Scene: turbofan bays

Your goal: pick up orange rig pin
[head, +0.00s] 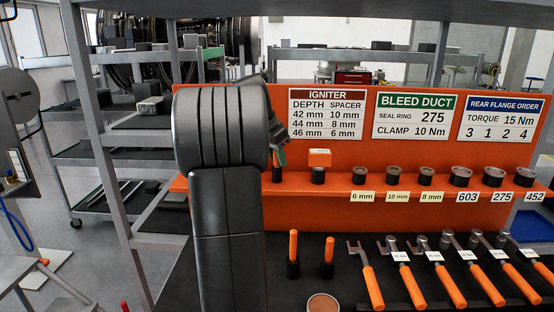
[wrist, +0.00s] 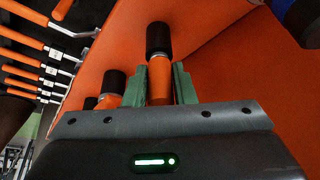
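An orange rig pin (wrist: 159,80) stands in a black holder (wrist: 158,38) in the wrist view. My gripper (wrist: 160,84) has one green finger on each side of the pin, close to its sides. Whether both fingers touch it is unclear. In the head view my gripper (head: 280,157) is at the left part of the orange shelf, over a black holder (head: 277,175), and my arm hides much around it. Two more orange pins, a left one (head: 293,246) and a right one (head: 327,248), stand upright in black holders on the dark lower surface.
An orange block (head: 319,158) sits on a black holder just right of my gripper. Several spacers and rings line the shelf (head: 386,193) further right. Several orange-handled wrenches (head: 410,285) lie below. The orange back panel (head: 350,135) rises close behind.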

